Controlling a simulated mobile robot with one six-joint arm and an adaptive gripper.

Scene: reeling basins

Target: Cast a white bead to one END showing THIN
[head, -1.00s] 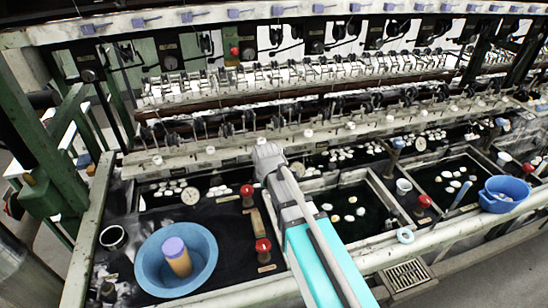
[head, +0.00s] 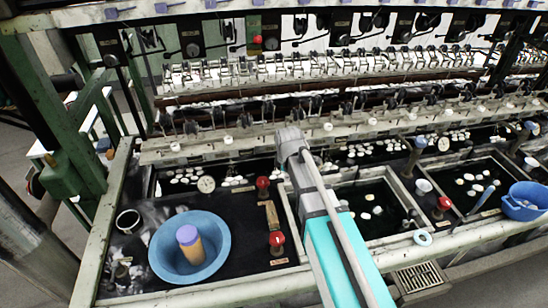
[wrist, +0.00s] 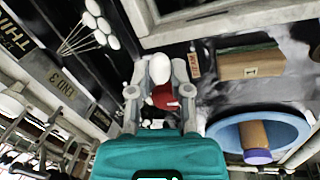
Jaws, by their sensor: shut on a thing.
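My gripper (wrist: 160,75) is shut on a small white bead (wrist: 160,68), which shows between the two fingertips in the wrist view. In the head view my gripper (head: 290,142) is over the machine's front rail, and its bead is hidden there. A red part (wrist: 165,97) shows between the fingers below the bead; I cannot tell whether it touches them. A THIN label (wrist: 22,36) and an END 3 label (wrist: 62,84) lie to the left in the wrist view. White cocoons (wrist: 97,22) with fine threads lie above them.
A blue bowl (head: 218,262) with an orange, purple-topped cylinder (head: 190,246) stands at front left. Red knobs (head: 263,184) stand beside the dark basins. Rows of reeling hardware (head: 320,68) stand behind the rail.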

